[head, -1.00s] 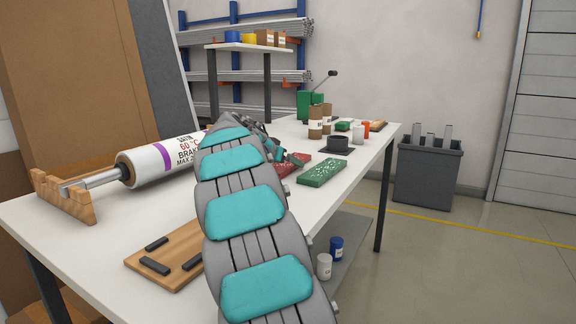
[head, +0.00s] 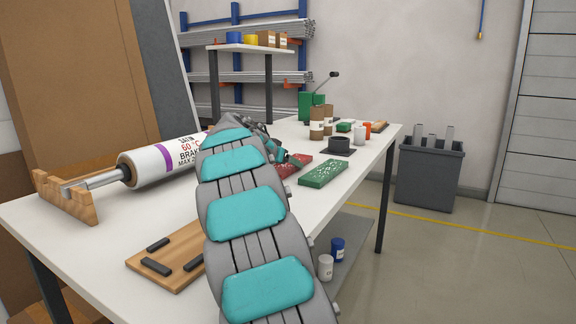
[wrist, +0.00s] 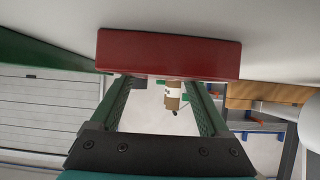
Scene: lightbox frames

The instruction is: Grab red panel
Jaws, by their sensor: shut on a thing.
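The red panel (head: 294,165) lies on the white table in the head view, just left of the green panel (head: 324,173) and partly hidden behind my arm. In the wrist view the red panel (wrist: 168,53) spans the space at the tips of my gripper (wrist: 160,80). The two green fingers stand on either side below it, shut on it. In the head view my gripper (head: 275,154) is mostly hidden behind my arm, at the panel's near left side. A green edge (wrist: 45,52) shows at the left in the wrist view.
A grey bin (head: 428,178) stands beyond the table's right end.

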